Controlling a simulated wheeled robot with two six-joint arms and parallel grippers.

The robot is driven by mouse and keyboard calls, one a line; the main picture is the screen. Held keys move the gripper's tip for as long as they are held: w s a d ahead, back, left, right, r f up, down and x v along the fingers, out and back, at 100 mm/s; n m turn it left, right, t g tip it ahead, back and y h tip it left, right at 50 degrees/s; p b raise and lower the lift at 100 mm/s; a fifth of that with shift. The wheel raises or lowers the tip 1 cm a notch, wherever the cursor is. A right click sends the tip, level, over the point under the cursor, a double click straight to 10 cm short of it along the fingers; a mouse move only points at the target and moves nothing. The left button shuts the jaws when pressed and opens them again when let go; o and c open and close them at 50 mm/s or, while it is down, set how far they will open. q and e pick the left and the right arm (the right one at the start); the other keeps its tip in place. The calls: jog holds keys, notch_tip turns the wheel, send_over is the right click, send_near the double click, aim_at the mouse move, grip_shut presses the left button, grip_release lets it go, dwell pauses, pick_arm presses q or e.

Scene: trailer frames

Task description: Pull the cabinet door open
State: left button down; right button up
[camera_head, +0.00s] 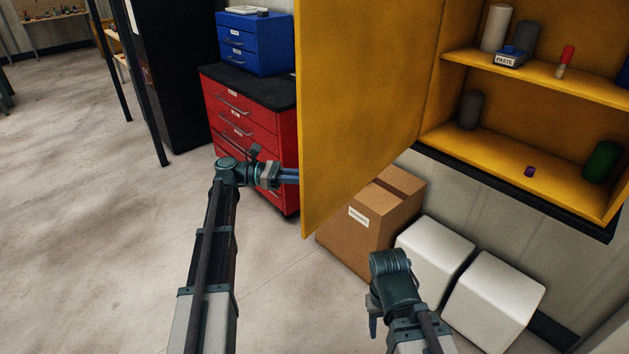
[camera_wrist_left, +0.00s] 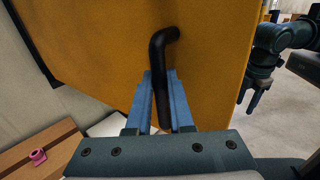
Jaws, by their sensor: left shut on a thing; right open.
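The yellow cabinet door (camera_head: 365,95) stands swung out from the yellow wall cabinet (camera_head: 545,88), whose inside shows. My left gripper (camera_head: 290,175) reaches the door's free edge from the left; its fingertips are hidden behind the door in the head view. In the left wrist view its two blue fingers (camera_wrist_left: 162,100) are closed around the black bar handle (camera_wrist_left: 163,75) on the door's outer face (camera_wrist_left: 90,45). My right gripper (camera_head: 373,318) hangs low in front of the white boxes, open and empty, away from the door; it also shows in the left wrist view (camera_wrist_left: 254,98).
A shelf (camera_head: 560,78) inside the cabinet holds bottles and a box labelled PASTE (camera_head: 509,58). Below stand a cardboard box (camera_head: 375,220) and two white boxes (camera_head: 435,250). A red drawer chest (camera_head: 250,130) with a blue drawer unit (camera_head: 255,42) stands behind my left gripper.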

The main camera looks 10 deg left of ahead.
pick_arm(q)
jog(key=shift+w+a, duration=0.2)
jog(key=shift+a, duration=0.05)
jog(key=c, duration=1.1)
grip_release()
jog(key=a, duration=0.4)
jog(key=s+a, duration=0.1)
jog(key=a, duration=0.8)
jog(key=shift+s+a, duration=0.15)
jog(key=shift+a, duration=0.2)
